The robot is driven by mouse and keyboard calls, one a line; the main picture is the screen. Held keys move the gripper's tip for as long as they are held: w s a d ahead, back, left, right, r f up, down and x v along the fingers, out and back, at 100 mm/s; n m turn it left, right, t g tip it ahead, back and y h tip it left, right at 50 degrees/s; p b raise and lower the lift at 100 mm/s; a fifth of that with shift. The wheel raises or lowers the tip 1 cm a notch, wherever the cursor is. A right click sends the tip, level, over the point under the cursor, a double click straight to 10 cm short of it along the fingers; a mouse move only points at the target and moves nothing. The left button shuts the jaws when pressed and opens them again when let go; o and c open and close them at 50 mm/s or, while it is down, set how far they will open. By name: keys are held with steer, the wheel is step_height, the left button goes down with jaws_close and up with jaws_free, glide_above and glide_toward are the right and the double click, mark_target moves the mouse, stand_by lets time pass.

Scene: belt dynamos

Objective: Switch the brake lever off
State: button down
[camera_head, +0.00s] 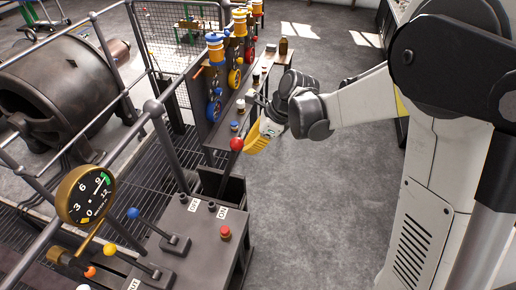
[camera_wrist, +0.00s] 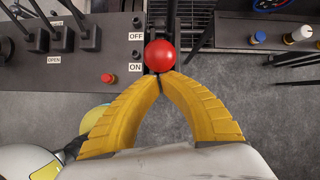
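The brake lever has a red ball knob (camera_head: 237,144) on a dark rod that rises from a slot beside the control console. The red knob (camera_wrist: 160,56) is also in the wrist view, just past the tips of my yellow fingers. My gripper (camera_wrist: 159,80) has its fingertips together, and nothing shows between them. In the head view my gripper (camera_head: 250,145) is right beside the knob, on its right; I cannot tell whether they touch. The OFF label (camera_wrist: 136,36) and the ON label (camera_wrist: 136,68) are on the console left of the knob.
The console (camera_wrist: 60,73) carries several dark levers and a red push button (camera_wrist: 108,78). A gauge (camera_head: 86,195) and railings stand at the left. A bench with colored dynamos (camera_head: 216,85) and bottles is beyond my gripper. Floor (camera_head: 320,200) right of the console is clear.

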steer(key=w+a+r+h+p, duration=0.1)
steer(key=w+a, duration=0.3)
steer(key=a, duration=0.8)
steer(key=w+a+r+g+h+p, duration=0.1)
steer(key=w+a+h+p, duration=0.1)
steer(key=a, duration=1)
steer(key=w+h, duration=0.1)
steer(key=w, duration=0.1)
steer(key=shift+w+r+g+p, duration=0.3)
steer(key=shift+r+p, duration=0.1)
